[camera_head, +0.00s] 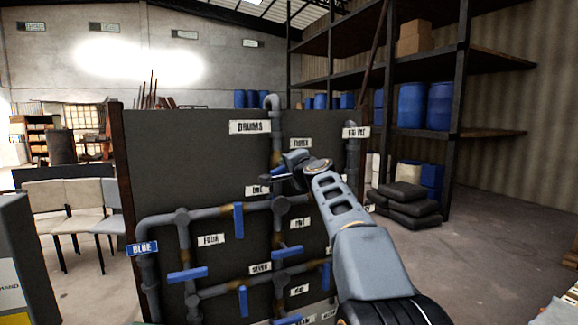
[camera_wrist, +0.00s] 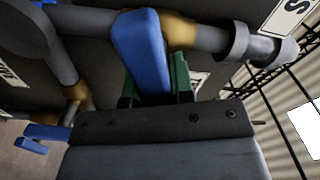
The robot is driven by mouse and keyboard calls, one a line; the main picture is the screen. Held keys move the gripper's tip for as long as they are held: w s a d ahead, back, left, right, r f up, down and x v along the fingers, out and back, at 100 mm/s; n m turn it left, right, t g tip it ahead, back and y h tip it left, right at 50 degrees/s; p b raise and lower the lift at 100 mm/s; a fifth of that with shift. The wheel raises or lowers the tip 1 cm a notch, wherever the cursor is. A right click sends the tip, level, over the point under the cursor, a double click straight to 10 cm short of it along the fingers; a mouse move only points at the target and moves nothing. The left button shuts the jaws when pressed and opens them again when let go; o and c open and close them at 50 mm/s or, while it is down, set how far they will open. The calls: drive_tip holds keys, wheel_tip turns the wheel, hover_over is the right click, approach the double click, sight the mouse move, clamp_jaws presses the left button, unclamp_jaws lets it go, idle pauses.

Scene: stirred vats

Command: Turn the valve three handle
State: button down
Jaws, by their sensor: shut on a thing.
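In the head view my gripper (camera_head: 285,172) is up against the upper part of the dark pipe panel, just below a small label that seems to read THREE (camera_head: 301,143). A blue valve handle (camera_wrist: 143,45) fills the middle of the wrist view, on a grey pipe with a brass-coloured valve body. The green fingers of my gripper (camera_wrist: 155,90) are shut on this handle, one on each side. In the head view my gripper and arm hide most of the handle, with only a bit of blue (camera_head: 279,171) showing.
Grey pipes stand out from the panel. Chairs (camera_head: 75,205) are at the left, dark sacks (camera_head: 408,203) at the right. The right floor is open.

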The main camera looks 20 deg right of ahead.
drive_tip(key=shift+f+m, duration=0.15)
drive_tip(key=shift+m, duration=0.8)
drive_tip(key=shift+f+m, duration=0.1)
drive_tip(key=shift+m, duration=0.85)
drive_tip(key=c, duration=1)
unclamp_jaws()
drive_tip(key=shift+s, duration=0.1)
drive_tip(key=s+b, duration=0.4)
drive_tip(key=s, duration=0.9)
drive_tip(key=shift+s, duration=0.3)
